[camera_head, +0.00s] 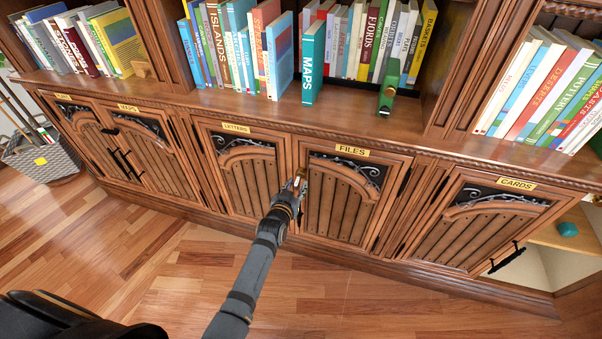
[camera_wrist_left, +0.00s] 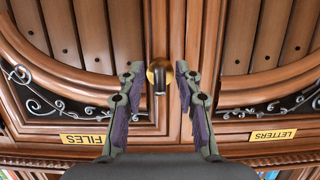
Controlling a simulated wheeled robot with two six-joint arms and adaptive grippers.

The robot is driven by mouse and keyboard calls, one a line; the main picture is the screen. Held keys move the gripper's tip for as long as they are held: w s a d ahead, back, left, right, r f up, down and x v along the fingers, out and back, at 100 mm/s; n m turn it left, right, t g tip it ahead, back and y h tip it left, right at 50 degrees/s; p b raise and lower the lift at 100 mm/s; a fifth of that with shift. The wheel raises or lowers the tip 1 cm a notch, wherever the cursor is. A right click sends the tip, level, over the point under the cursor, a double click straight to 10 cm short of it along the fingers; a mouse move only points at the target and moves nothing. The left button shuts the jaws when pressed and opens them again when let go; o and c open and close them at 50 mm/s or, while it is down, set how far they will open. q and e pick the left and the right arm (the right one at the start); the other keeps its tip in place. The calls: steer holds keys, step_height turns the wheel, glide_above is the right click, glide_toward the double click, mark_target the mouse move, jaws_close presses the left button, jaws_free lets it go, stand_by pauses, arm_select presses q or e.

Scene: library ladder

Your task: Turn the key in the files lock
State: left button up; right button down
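The FILES door (camera_head: 340,205) is a closed brown cabinet door with a yellow label (camera_head: 338,150). Its brass lock (camera_wrist_left: 152,72) sits near the edge beside the LETTERS door, with a dark key-like piece (camera_wrist_left: 159,80) standing out of it. My left gripper (camera_head: 299,184) reaches the lock from the front and hides most of it in the head view. In the left wrist view, which is upside down, the left gripper (camera_wrist_left: 158,92) is open, one finger on each side of the key, with gaps showing. My right gripper is not in view.
The LETTERS door (camera_head: 243,170) is closed beside it. The CARDS door (camera_head: 475,220) is at right, near an opening with a teal object (camera_head: 567,229). Books, including a teal MAPS book (camera_head: 313,62), and a green object (camera_head: 388,88) stand above. A basket (camera_head: 45,160) is at left. The floor is clear.

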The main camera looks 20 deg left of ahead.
arm_select(q)
jaws_close()
steer(key=shift+m, duration=0.3)
steer(key=shift+f+y+b, duration=0.15)
steer(key=shift+y+b, duration=0.15)
steer(key=shift+b, duration=0.05)
steer(key=shift+w+m+y+b, duration=0.1)
steer(key=shift+m+y+b, duration=0.2)
steer(key=shift+m+b, duration=0.3)
steer(key=shift+r, duration=0.2)
